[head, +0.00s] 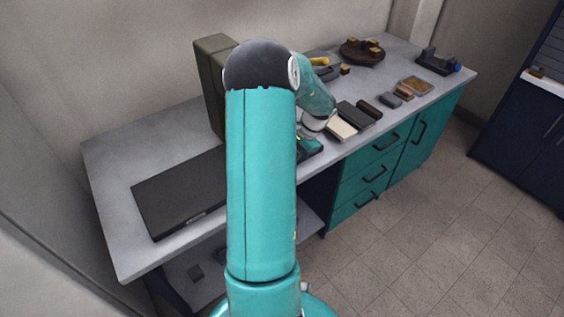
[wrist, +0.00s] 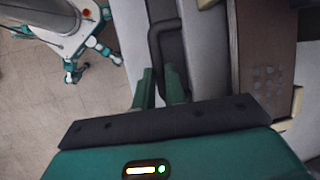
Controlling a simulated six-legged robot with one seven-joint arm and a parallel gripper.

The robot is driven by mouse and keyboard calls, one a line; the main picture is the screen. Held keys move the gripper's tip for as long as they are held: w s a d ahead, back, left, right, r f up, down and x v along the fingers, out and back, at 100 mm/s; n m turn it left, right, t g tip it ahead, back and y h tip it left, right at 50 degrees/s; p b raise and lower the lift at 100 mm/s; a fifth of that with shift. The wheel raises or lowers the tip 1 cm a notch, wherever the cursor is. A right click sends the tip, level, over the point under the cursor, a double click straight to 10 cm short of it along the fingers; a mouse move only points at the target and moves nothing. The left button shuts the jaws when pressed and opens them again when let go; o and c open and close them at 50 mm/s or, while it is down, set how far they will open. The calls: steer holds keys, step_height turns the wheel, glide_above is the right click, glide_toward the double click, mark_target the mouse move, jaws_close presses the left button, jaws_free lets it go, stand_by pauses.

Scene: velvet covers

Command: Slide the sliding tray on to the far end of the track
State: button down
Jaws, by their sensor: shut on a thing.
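My gripper (wrist: 161,78) is in the wrist view, with its two teal fingers closed on a dark loop handle (wrist: 156,38). The handle stands at the side of a long grey piece (wrist: 205,50), which looks like part of the sliding tray or its track; I cannot tell which. A brown panel with faint round marks (wrist: 265,60) lies to its right. In the head view, my arm hides most of the tray, the track and the fingers; only a teal part of my gripper (head: 311,147) shows at the counter's front edge.
The grey counter (head: 110,160) holds a flat black case (head: 175,195) at left and a tall olive box (head: 213,75) behind my arm. A cream block (head: 341,128), dark blocks (head: 353,114) and a wooden tray (head: 416,86) lie to the right. Teal drawers (head: 370,172) have protruding handles.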

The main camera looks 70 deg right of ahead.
steer(key=shift+s+d, duration=0.25)
steer(key=c, duration=1.5)
jaws_free()
steer(key=shift+c, duration=0.2)
steer(key=shift+o, duration=0.4)
steer(key=shift+w, duration=0.1)
steer(key=shift+r, duration=0.3)
steer(key=s+d+r, duration=0.4)
steer(key=s+d, duration=0.3)
steer(key=s, duration=0.4)
steer(key=shift+s+d, duration=0.25)
steer(key=shift+s, duration=0.15)
